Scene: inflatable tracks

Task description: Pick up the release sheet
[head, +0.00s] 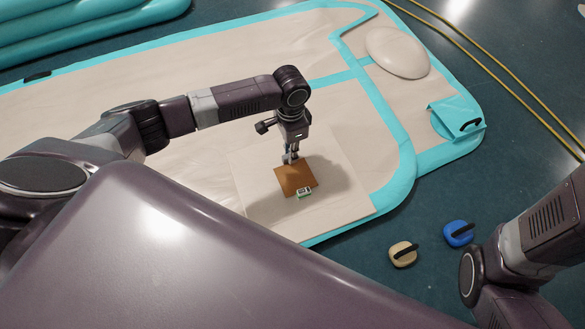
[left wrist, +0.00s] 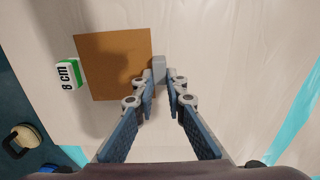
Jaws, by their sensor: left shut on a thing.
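The release sheet looks to be the brown square (head: 297,178); in the left wrist view it fills the upper left (left wrist: 112,65). A small grey tab (left wrist: 159,69) sits at its right edge there. My left gripper (head: 290,158) points down at the sheet's far edge. In the left wrist view its blue-padded fingers (left wrist: 164,92) close in around the tab, so it is shut on the sheet by that tab. I cannot tell whether the sheet is clear of the surface below. My right gripper is out of view; only part of the right arm shows.
A small green-and-white block marked "8 cm" (left wrist: 67,75) is beside the sheet. A pale square panel (head: 255,205) lies underneath on the beige, turquoise-edged mat (head: 400,180). Tan (head: 403,254) and blue (head: 459,233) handled pieces stand on the dark floor. Yellow hoses (head: 490,75) run at upper right.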

